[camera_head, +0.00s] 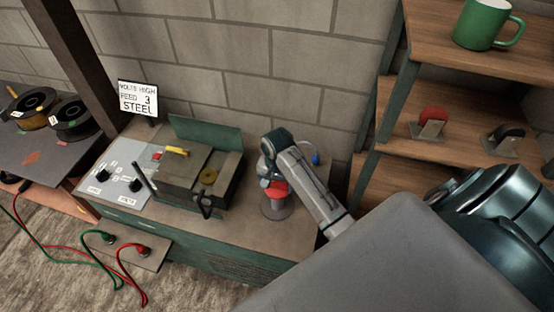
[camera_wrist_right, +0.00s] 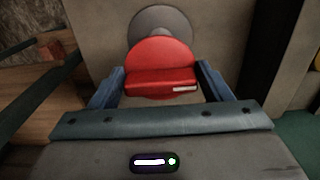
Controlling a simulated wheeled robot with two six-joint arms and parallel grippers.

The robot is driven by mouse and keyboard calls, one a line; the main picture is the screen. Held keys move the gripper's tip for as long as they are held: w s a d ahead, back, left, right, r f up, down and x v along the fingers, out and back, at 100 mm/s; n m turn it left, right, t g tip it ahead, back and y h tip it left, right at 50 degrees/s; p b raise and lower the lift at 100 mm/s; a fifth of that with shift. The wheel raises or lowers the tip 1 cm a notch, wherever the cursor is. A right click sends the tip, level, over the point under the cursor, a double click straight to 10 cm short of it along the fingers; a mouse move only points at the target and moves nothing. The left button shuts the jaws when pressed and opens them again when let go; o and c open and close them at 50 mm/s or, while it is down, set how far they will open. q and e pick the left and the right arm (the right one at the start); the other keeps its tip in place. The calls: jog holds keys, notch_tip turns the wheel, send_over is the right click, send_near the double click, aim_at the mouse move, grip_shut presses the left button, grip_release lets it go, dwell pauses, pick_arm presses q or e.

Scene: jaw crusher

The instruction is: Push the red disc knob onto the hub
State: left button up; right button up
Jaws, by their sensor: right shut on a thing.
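My right gripper (camera_head: 274,183) reaches down over the right part of the green-sided bench and is shut on a red disc knob (camera_head: 278,191). In the right wrist view the red disc knob (camera_wrist_right: 160,60) sits between the two blue-grey fingers of the gripper (camera_wrist_right: 160,84), with a flat red grip part toward the palm. A round grey piece (camera_head: 275,210), which looks like the hub, lies just below the knob. It also shows beyond the knob in the right wrist view (camera_wrist_right: 160,18), partly hidden. I cannot tell whether they touch. My left gripper is not in view.
The jaw crusher box (camera_head: 183,178) and control panel (camera_head: 118,183) stand left of the gripper. A wall is close behind. A wooden shelf (camera_head: 465,105) at right holds another red disc (camera_head: 433,113), a dark disc (camera_head: 510,131) and a green mug (camera_head: 482,25).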

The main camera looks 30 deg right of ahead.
jog(key=shift+f, duration=0.55)
dwell(0.6)
jog(key=o, duration=1.1)
